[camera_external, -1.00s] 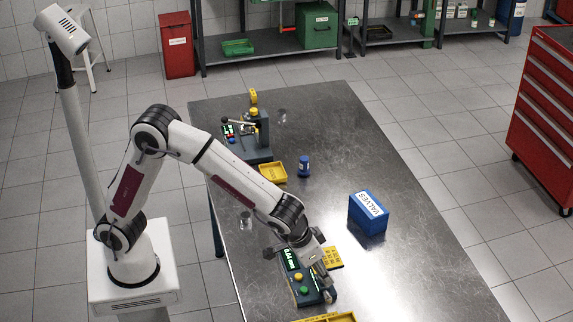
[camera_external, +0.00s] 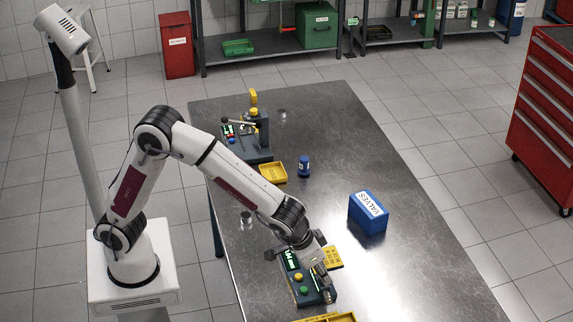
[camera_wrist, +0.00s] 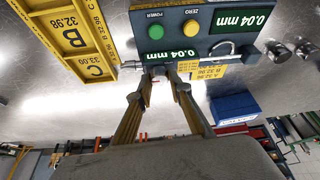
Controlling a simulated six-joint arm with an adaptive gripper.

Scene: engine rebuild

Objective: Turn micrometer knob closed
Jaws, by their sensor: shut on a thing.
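The micrometer gauge is a dark green-blue unit (camera_external: 322,294) at the front of the table, under my gripper. In the wrist view its panel (camera_wrist: 174,20) has a green POWER button, a yellow ZERO button and displays reading 0.04 mm. The metal micrometer frame (camera_wrist: 226,48) sits along its edge. My gripper (camera_external: 320,272) reaches down to the gauge. In the wrist view its two fingers (camera_wrist: 160,74) converge at the gauge's edge and are shut on the micrometer knob (camera_wrist: 157,69), which the fingertips mostly hide.
A yellow tray marked B and C (camera_wrist: 72,40) lies close beside the gauge. A yellow card (camera_external: 333,258) lies behind it. A blue VALVES box (camera_external: 368,215) stands to the right. Another fixture (camera_external: 258,148) and a yellow tray (camera_external: 272,171) are farther back. The right side of the table is clear.

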